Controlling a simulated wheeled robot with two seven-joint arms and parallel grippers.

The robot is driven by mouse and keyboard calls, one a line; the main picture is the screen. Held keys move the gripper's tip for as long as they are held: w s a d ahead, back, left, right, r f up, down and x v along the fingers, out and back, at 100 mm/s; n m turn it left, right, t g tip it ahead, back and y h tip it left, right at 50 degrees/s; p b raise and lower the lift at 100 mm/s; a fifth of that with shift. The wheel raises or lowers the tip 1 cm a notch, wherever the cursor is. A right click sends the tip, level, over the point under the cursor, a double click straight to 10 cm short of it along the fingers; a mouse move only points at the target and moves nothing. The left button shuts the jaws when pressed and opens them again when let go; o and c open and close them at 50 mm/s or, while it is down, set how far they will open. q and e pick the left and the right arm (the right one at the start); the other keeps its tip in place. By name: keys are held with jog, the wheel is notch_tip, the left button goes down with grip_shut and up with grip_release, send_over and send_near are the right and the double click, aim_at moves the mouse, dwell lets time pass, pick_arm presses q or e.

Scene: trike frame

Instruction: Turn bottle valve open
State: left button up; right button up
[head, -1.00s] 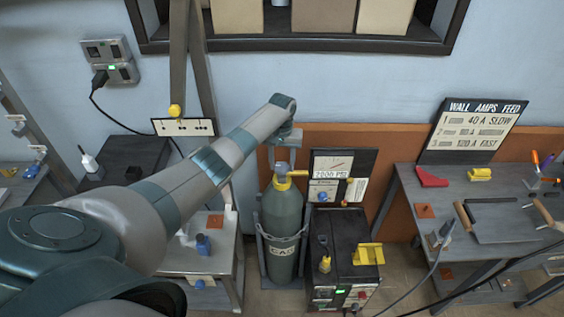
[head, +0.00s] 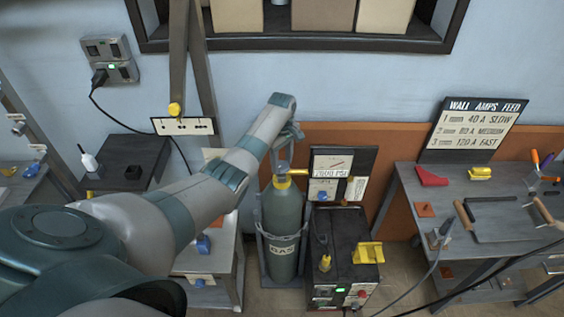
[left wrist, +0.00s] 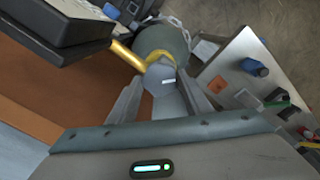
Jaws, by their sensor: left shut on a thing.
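A green gas bottle (head: 283,212) stands upright in a grey holder, with a yellow collar and outlet (head: 290,173) at its top. My left gripper (head: 284,166) reaches down from above onto the bottle's top, and its jaws are shut on the valve. In the left wrist view, the grey valve (left wrist: 160,76) sits between the fingers (left wrist: 168,96), above the yellow collar and the bottle's shoulder (left wrist: 163,38). In the head view the valve is mostly hidden by the gripper. My right gripper is not in view.
A low grey cart (head: 205,262) is at the bottle's left. A workbench (head: 410,200) with tools is farther right. The blue wall is close behind.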

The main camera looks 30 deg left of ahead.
pick_arm(q)
jog(key=n, duration=0.4)
jog(key=shift+w+r+n, duration=0.1)
jog(key=shift+r+n, duration=0.05)
jog(key=shift+n, duration=0.15)
jog(key=shift+a+n, duration=0.1)
jog(key=shift+n, duration=1.9)
jog(key=o, duration=1)
jog(key=shift+o, duration=0.2)
